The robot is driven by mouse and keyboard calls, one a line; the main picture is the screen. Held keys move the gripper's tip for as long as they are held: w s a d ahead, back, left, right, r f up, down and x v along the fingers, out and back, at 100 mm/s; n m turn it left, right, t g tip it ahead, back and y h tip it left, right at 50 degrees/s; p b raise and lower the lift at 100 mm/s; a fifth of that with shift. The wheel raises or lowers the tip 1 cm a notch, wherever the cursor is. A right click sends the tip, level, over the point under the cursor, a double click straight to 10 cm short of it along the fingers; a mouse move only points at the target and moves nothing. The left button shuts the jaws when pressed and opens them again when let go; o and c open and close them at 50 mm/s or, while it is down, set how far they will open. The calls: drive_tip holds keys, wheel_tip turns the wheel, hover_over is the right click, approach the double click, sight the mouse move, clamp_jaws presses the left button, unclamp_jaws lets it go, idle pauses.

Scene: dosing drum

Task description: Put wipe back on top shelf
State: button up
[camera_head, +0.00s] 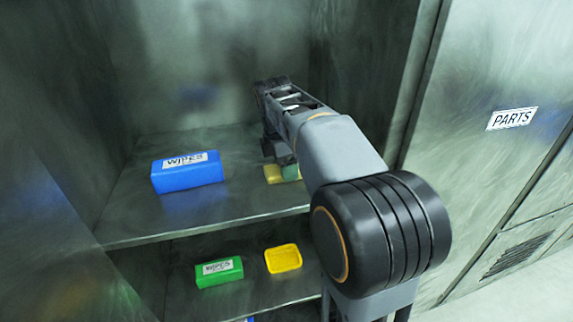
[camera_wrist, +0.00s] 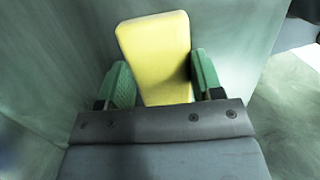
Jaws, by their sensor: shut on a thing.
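A plain yellow block, which I take to be the wipe (camera_wrist: 155,50), is pinched between the green finger pads of my gripper (camera_wrist: 158,78) in the wrist view. In the head view, my gripper (camera_head: 284,168) reaches into the cabinet, over the right part of the top shelf (camera_head: 240,204). A small part of the yellow wipe (camera_head: 273,174) shows there below my wrist; the rest is hidden by my arm. I cannot tell whether the wipe touches the shelf or is just above it.
A blue WIPES pack (camera_head: 187,173) lies left on the same shelf. The shelf below holds a green WIPES pack (camera_head: 219,271) and a yellow tray (camera_head: 283,259). A door labelled PARTS (camera_head: 511,118) stands right. The shelf is clear between blue pack and gripper.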

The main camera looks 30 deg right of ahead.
sight(279, 169)
drive_tip(key=o, duration=0.8)
drive_tip(key=shift+o, duration=0.2)
wheel_tip(279, 169, up, 12)
drive_tip(key=a, duration=0.1)
drive_tip(key=shift+w+a+p, duration=0.2)
drive_tip(key=shift+a+p, duration=0.2)
drive_tip(key=shift+p, duration=0.05)
